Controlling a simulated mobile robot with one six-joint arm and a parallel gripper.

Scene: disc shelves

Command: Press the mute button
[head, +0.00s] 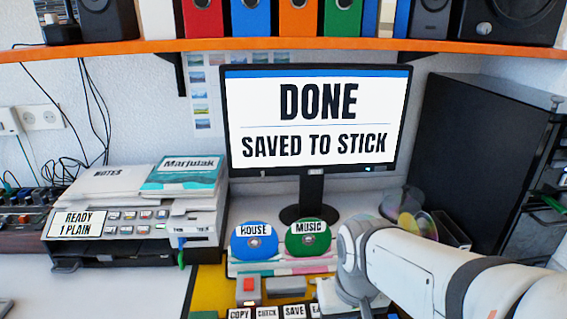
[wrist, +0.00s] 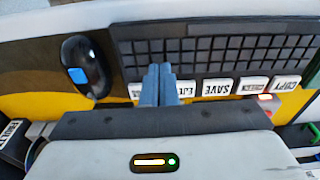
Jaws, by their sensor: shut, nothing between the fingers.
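No button with a readable mute label shows in either view. In the wrist view a row of white keys appears upside down: COPY (wrist: 285,82), CHECK (wrist: 251,86), SAVE (wrist: 217,88) and a partly covered key that seems to read EJECT (wrist: 187,88). Another white key (wrist: 135,90) lies left of my fingers, its label not legible. My gripper (wrist: 159,68) is shut and empty, its blue-grey fingers over the row between those last two keys; contact cannot be told. In the head view my arm hides the gripper and the right end of the row.
A black keyboard (wrist: 220,50) adjoins the keys, with a black mouse (wrist: 88,65) to its left in the wrist view. The monitor (head: 315,120) reads "DONE, SAVED TO STICK". A printer-like machine (head: 130,225) stands left.

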